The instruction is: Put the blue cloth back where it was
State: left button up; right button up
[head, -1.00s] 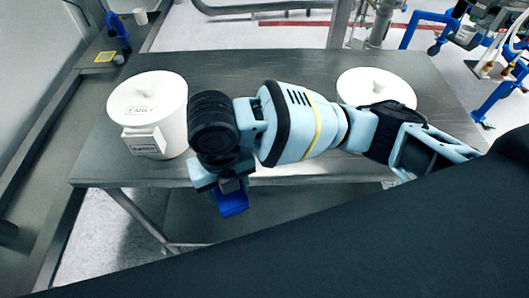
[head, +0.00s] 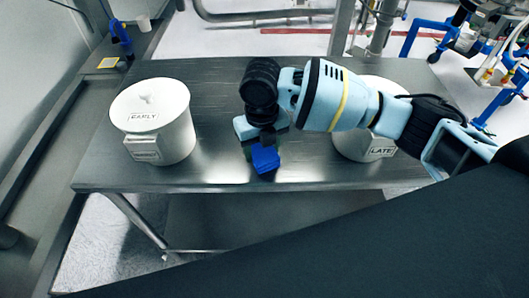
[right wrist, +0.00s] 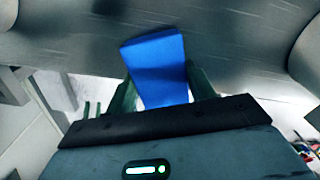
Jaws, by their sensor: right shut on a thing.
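The blue cloth (head: 265,160) is a small folded piece in my right gripper (head: 262,146), near the front middle of the metal table (head: 215,105). In the right wrist view the cloth (right wrist: 157,68) stands out between the two dark green fingers, which are shut on it (right wrist: 160,92). The table's brushed metal top lies beyond the cloth there. I cannot tell whether the cloth touches the table. My left gripper is in neither view.
A white lidded pot labelled EARLY (head: 155,120) stands at the left of the table. A second white pot labelled LATE (head: 372,146) stands at the right, partly hidden behind my right arm. The table between the pots is otherwise clear.

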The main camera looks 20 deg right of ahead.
aim_at(265, 154)
jog(key=shift+w+d, duration=0.25)
jog(key=shift+d, duration=0.05)
jog(key=shift+w+d+f, duration=0.15)
jog(key=shift+f, duration=1.65)
jog(key=shift+f, duration=0.2)
jog(key=o, duration=1)
jog(key=shift+c, duration=0.2)
jog(key=shift+r, duration=0.1)
notch_tip(265, 154, up, 12)
jog(key=shift+r, duration=0.1)
